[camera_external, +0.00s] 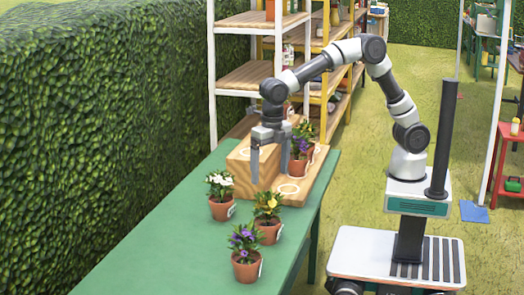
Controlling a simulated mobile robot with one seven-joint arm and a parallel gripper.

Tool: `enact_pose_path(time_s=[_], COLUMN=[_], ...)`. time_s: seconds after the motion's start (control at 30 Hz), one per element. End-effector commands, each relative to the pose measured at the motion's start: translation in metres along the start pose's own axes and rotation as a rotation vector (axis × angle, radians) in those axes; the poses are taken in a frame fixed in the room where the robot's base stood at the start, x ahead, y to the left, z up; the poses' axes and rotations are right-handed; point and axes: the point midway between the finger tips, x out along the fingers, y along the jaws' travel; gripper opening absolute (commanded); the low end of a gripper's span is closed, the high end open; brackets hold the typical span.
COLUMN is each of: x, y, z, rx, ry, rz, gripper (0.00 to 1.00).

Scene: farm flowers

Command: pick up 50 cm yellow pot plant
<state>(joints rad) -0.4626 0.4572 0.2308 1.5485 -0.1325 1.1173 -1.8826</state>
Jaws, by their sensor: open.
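The yellow pot plant (268,216) stands upright on the green table, with yellow flowers, green leaves and a terracotta pot with a white tag. My gripper (270,167) points down, open, beside and over the wooden stepped stand. It is behind and above the yellow plant and apart from it. Another potted plant (300,150), with purple and some orange flowers, stands on the stand close to the right finger; I cannot tell whether they touch. A white-flowered pot plant (221,195) stands left of the yellow one, and a purple-flowered one (246,253) stands in front of it.
The wooden stand (240,172) has white ring marks, one bare on its low step (289,188). The green table (150,240) is clear at the front left. Shelves (245,75) stand behind, a hedge (90,130) on the left.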

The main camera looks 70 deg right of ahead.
Motion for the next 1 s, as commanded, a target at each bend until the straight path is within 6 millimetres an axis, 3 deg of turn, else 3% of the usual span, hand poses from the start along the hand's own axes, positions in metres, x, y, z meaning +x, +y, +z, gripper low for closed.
enact_pose_path(time_s=[0.03,0.2,0.7,1.0], x=[0.022,0.044,0.143,0.164], y=[0.011,0.025,0.021,0.021], z=[-0.007,-0.018,-0.021,-0.021], rx=[-0.073,-0.200,-0.203,-0.202], ry=[0.013,0.031,0.032,0.031], rz=[-0.009,-0.021,-0.024,-0.022], gripper=[0.89,0.89,0.89,0.89])
